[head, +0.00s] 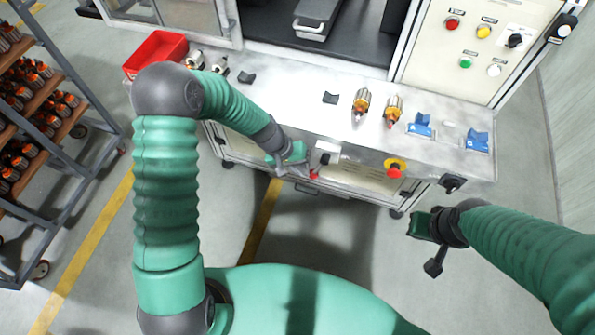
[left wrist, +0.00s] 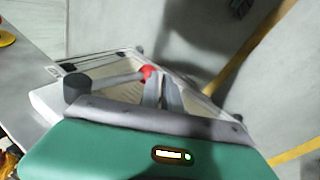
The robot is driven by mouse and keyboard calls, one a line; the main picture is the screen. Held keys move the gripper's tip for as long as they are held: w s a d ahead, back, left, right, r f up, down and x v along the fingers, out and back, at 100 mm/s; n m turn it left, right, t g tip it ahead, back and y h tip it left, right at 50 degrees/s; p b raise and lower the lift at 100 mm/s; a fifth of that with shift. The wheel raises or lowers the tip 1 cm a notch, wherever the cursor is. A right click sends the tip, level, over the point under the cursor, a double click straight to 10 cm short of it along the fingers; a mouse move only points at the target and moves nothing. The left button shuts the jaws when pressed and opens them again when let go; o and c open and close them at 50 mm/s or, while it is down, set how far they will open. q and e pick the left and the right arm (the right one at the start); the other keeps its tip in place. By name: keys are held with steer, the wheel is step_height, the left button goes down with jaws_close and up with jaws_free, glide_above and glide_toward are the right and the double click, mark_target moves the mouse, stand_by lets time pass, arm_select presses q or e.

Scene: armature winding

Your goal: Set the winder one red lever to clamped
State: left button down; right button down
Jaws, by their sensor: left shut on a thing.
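The red lever shows as a red knob (head: 314,175) at the front edge of the steel bench, just below a small white block (head: 327,147). In the left wrist view its knob (left wrist: 147,73) ends a grey rod that runs from a dark round pivot (left wrist: 76,87). My left gripper (head: 304,172) is at the lever, its fingers (left wrist: 161,92) shut on it by the knob end and partly hiding it. Labels for the lever's positions cannot be read. My right gripper (head: 431,240) hangs apart from the bench, at the right; its jaw opening is unclear.
A red emergency button (head: 394,172) on a yellow base sits right of the lever. Two armatures (head: 361,103) (head: 393,108) and blue holders (head: 420,126) (head: 477,143) are on the bench. A red bin (head: 154,52) stands at its left end. A loaded rack (head: 45,105) is far left.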

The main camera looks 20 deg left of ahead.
mark_target(311, 177)
arm_select(q)
steer(key=d+f+h+b, duration=0.1)
steer(key=h+b, duration=0.1)
steer(key=d+f+h+b, duration=0.2)
steer(key=b, duration=0.1)
steer(key=shift+d+n+b, duration=0.1)
steer(key=shift+n+b, duration=0.2)
steer(key=shift+b, duration=0.05)
steer(key=shift+d+r+h+b, duration=0.2)
steer(key=shift+d+h+b, duration=1.3)
steer(key=shift+h, duration=0.5)
steer(key=shift+s+f, duration=0.1)
